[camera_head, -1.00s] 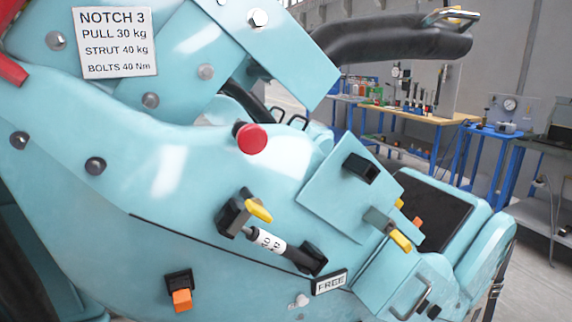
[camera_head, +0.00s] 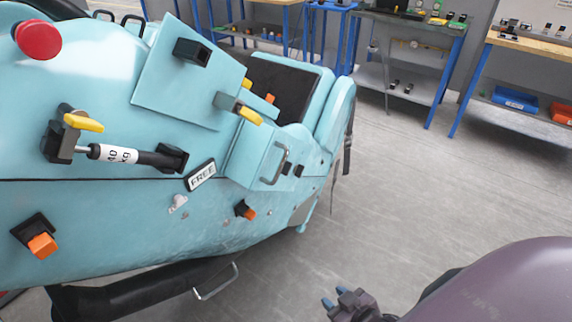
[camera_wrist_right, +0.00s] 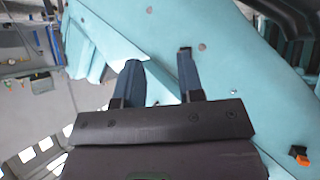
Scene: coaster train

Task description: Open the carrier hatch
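The teal carrier (camera_head: 110,225) fills the left of the head view. A small teal box-like door (camera_head: 248,158) with a metal bar handle (camera_head: 279,163) sits on its side; I cannot tell for certain that this is the hatch. A yellow lever (camera_head: 249,115) is above it, beside a raised teal plate (camera_head: 180,92). A strut (camera_head: 120,154) lies left of a FREE label (camera_head: 201,175). My right gripper (camera_head: 333,297) is at the bottom, apart from the carrier. In the right wrist view its fingers (camera_wrist_right: 159,75) are spread and empty. My left gripper is out of view.
Grey floor (camera_head: 440,190) lies open right of the carrier. Workbenches (camera_head: 410,25) stand along the back, with blue (camera_head: 515,98) and orange bins at the right. A black bar (camera_head: 150,280) with a metal loop runs below the carrier.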

